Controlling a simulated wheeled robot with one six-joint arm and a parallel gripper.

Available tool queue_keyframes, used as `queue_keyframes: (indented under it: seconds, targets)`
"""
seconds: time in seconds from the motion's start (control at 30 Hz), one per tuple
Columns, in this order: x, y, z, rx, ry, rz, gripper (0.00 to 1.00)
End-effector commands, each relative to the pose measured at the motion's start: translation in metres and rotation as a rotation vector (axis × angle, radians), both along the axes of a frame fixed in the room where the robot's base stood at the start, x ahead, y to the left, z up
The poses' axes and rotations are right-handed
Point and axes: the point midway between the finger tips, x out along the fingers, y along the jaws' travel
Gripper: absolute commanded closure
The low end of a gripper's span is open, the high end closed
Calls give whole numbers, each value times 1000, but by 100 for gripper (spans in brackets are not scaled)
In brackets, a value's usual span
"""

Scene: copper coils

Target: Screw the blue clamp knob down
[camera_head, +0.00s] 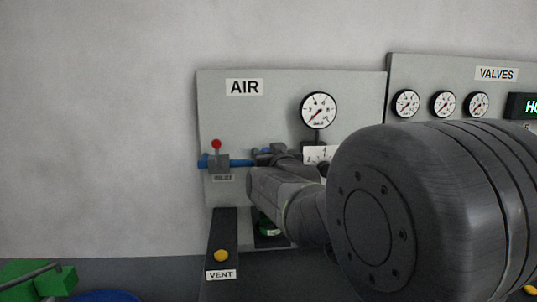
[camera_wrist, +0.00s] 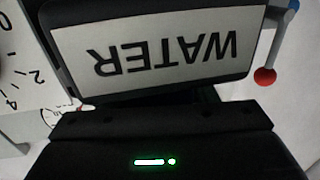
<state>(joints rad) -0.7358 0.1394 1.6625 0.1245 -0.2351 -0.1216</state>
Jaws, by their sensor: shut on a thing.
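My gripper (camera_head: 272,158) is in front of the AIR panel in the head view, partly hidden by my own arm. In the wrist view, a dark block with an upside-down WATER label (camera_wrist: 155,52) fills the space in front of my gripper's dark body. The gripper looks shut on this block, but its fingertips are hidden. No blue clamp knob shows clearly. A small blue piece shows beside the gripper in the head view, too small and covered to tell what it is.
The AIR panel (camera_head: 270,110) carries a round gauge (camera_head: 318,111). A red-balled lever (camera_head: 216,145) stands on a blue fitting left of the gripper; its ball shows in the wrist view (camera_wrist: 265,76). A yellow VENT button (camera_head: 221,256) sits below. The VALVES panel (camera_head: 450,70) is right.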

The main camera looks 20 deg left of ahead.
Motion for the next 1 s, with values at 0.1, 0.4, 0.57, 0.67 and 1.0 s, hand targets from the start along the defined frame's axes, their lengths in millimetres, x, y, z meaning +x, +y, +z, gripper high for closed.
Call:
queue_keyframes:
  seconds: [0.1,0.4,0.57,0.67,1.0]
  targets:
    - [0,0,3,3,-2,-10,71]
    - [-1,1,1,1,-1,-16,71]
    - [0,1,1,0,0,-16,46]
    - [-1,1,1,0,0,-16,26]
    - [-2,0,0,-1,2,-15,26]
